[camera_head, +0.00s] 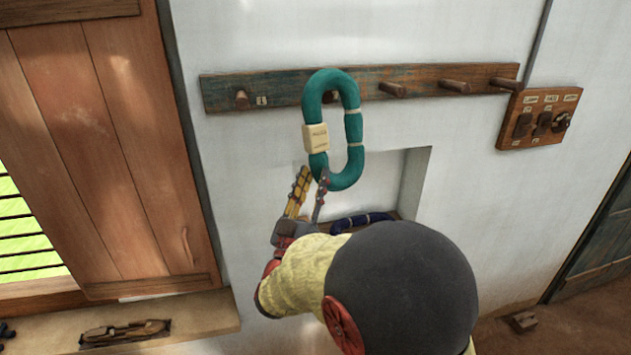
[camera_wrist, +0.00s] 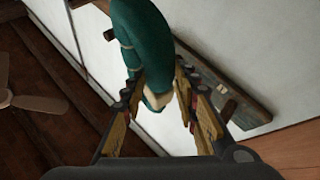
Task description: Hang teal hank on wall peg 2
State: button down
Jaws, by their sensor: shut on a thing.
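The teal hank (camera_head: 353,105) is an upright closed loop with pale ties and a cream tag (camera_head: 316,138) on its left side. My gripper (camera_head: 314,176) is shut on the hank's lower left part, below the tag. The wrist view shows the hank (camera_wrist: 150,50) between the two fingers (camera_wrist: 160,102). The wooden peg rail (camera_head: 285,88) runs along the white wall behind the hank. The second peg from the left (camera_head: 330,97) shows inside the loop's opening; I cannot tell whether it passes through the loop.
The first peg (camera_head: 241,99) is bare, with a small label beside it. A wall niche (camera_head: 415,180) below holds a dark blue hank (camera_head: 362,220). A switch board (camera_head: 540,118) is at right, a wooden shutter (camera_head: 110,140) at left.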

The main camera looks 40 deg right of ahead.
jog(key=w+d+f, duration=0.2)
jog(key=w+d, duration=0.1)
jog(key=w, duration=0.2)
jog(key=shift+w+d+b, duration=0.15)
jog(key=shift+b, duration=0.15)
dwell(0.8)
jog(key=shift+f+b, duration=0.15)
jog(key=shift+b, duration=0.15)
dwell(0.5)
jog(key=c, duration=1.9)
grip_release()
jog(key=o, duration=0.4)
jog(key=shift+w+r, duration=0.1)
jog(key=shift+r, duration=0.1)
jog(key=v, duration=1.2)
